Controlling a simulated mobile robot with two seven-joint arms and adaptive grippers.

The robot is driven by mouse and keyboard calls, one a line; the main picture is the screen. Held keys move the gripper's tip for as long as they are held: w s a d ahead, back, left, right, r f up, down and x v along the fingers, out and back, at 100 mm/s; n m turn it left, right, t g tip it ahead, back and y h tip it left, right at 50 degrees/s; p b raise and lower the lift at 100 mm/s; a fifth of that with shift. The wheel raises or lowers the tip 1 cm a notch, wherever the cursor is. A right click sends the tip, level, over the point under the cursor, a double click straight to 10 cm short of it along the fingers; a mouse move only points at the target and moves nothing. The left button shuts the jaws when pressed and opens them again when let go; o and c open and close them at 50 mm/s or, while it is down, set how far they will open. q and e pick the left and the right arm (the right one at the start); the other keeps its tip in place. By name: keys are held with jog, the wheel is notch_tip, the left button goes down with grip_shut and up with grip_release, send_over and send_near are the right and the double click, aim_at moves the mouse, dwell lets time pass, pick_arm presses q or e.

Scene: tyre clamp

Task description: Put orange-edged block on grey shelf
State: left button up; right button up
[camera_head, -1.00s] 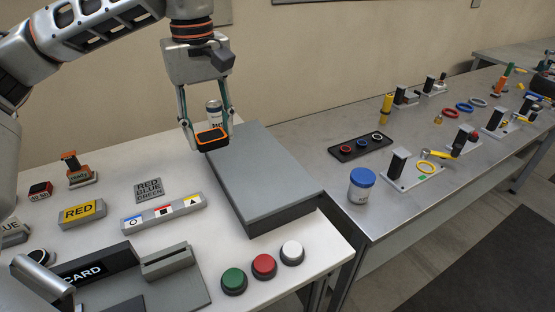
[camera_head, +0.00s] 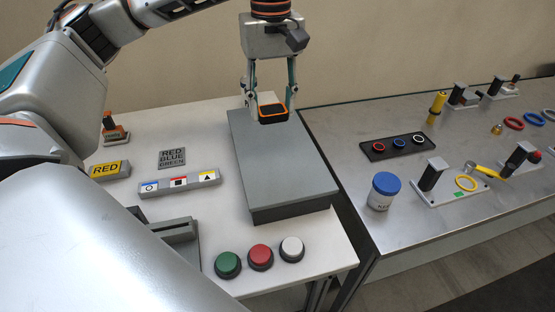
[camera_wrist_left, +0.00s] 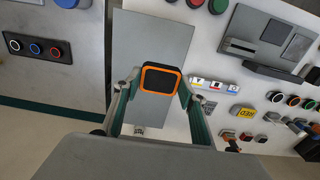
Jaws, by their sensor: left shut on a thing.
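The orange-edged block (camera_head: 271,112) has a dark top face framed in orange. My left gripper (camera_head: 271,108) is shut on it, one finger on each side. In the head view the block is over the far part of the grey shelf (camera_head: 283,172), a raised flat slab at the right of the white table. The left wrist view also shows the block (camera_wrist_left: 161,79) between the fingers with the shelf (camera_wrist_left: 152,35) behind it. I cannot tell whether the block touches the shelf. My right gripper is not in view.
A white cup-like object partly shows behind the left gripper. Green, red and white buttons (camera_head: 260,256) stand before the shelf; a three-symbol strip (camera_head: 180,184) lies left. A metal table (camera_head: 345,205) with a blue-lidded jar (camera_head: 383,190) is to the right. The shelf's near part is bare.

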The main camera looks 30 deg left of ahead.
aim_at(273, 174)
pick_arm(q)
notch_tip(273, 174, down, 17)
jog(key=shift+f, duration=0.1)
dwell(0.5)
jog(key=o, duration=1.1)
jog(key=shift+f, duration=0.1)
notch_tip(273, 174, up, 12)
dwell(0.6)
